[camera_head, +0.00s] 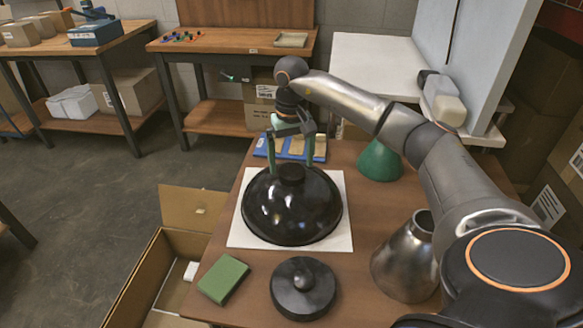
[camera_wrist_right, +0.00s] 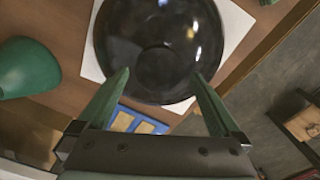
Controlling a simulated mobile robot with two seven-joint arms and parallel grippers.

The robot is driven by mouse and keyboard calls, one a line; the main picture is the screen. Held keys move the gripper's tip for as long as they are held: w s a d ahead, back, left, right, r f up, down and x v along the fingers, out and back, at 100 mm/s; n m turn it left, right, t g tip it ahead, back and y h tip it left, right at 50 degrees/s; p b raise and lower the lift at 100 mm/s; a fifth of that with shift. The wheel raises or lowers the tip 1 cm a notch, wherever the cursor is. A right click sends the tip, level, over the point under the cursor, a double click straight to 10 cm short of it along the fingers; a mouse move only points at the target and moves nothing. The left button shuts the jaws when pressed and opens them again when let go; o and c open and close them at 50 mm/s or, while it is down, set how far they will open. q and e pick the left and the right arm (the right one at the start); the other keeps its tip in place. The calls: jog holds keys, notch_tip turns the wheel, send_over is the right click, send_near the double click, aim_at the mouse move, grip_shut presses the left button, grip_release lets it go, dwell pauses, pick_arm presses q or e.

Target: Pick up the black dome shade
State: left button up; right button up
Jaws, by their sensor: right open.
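The black dome shade (camera_head: 291,208) sits on a white square sheet (camera_head: 338,238) on the wooden table, its knob (camera_head: 291,173) upward. My right gripper (camera_head: 291,167), with green fingers, is open at the far side of the dome's top, one finger to each side of the knob in the head view. In the right wrist view the dome (camera_wrist_right: 150,25) lies ahead, and the open fingers (camera_wrist_right: 160,78) overlap its near edge. Nothing is between them but the view of the dome. I cannot tell whether the fingers touch it. My left gripper is not in view.
On the table are a green cone shade (camera_head: 380,161), a silver metal shade (camera_head: 404,262), a black round base (camera_head: 303,290), a green block (camera_head: 223,279) and a blue tray (camera_head: 262,147). An open cardboard box (camera_head: 140,282) stands at the left.

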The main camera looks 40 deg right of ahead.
notch_tip(320, 180, down, 2)
jog(key=shift+s+d+f, duration=0.1)
jog(key=shift+f, duration=0.15)
grip_shut()
dwell(0.7)
jog(key=shift+r, duration=0.1)
